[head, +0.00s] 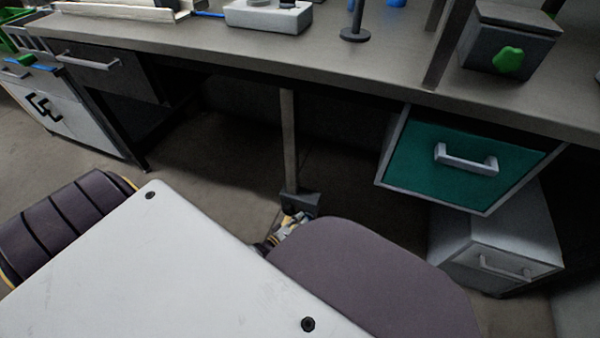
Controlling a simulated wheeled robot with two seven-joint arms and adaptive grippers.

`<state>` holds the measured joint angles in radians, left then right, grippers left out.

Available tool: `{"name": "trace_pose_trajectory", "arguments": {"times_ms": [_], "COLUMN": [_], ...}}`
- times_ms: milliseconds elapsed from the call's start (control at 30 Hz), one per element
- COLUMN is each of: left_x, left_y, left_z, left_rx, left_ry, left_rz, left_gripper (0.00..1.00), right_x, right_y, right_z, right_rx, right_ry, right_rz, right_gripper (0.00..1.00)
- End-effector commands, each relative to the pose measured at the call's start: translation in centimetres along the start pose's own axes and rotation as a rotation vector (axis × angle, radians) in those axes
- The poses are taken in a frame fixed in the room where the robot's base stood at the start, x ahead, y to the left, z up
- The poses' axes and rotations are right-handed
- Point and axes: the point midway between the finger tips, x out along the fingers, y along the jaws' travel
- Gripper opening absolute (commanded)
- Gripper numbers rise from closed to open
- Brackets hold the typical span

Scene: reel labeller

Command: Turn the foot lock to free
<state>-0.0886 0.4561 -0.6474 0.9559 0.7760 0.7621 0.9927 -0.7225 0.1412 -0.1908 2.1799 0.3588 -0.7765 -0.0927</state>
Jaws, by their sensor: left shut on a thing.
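The foot lock (299,201) appears to be the small dark grey block at the foot of an upright post (288,140) under the bench. My left gripper (292,220) is at the near side of this block, low by the floor, and is shut on part of it. The part between the fingers is small and mostly hidden, so I cannot tell which way the lock is turned. My own body and arm cover the floor just in front. My right gripper is not in view.
The bench (230,45) spans the space above, with a teal-fronted drawer (460,165) on the right and a grey drawer (110,70) on the left. A grey cabinet (500,235) stands on the floor at right. The floor (200,150) left of the post is clear.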

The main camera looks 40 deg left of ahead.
Motion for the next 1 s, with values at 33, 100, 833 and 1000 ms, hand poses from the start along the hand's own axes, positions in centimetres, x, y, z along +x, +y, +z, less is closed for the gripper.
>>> {"name": "trace_pose_trajectory", "arguments": {"times_ms": [33,100,833,1000], "left_x": [-0.13,-0.16,-0.11,-0.08], "left_y": [-0.28,-0.41,-1.13,-1.23], "left_z": [0.12,0.12,0.33,0.33], "left_rx": [-0.019,-0.049,-0.313,-0.357], "left_ry": [-0.002,-0.002,-0.002,-0.001], "left_rz": [0.004,0.016,0.124,0.143], "left_gripper": [0.0,0.0,0.0,0.0], "right_x": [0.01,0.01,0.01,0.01], "right_y": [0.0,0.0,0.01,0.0], "right_z": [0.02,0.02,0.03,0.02], "right_rx": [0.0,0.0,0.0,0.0], "right_ry": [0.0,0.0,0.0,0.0], "right_rz": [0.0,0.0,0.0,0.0], "right_gripper": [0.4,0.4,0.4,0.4]}}
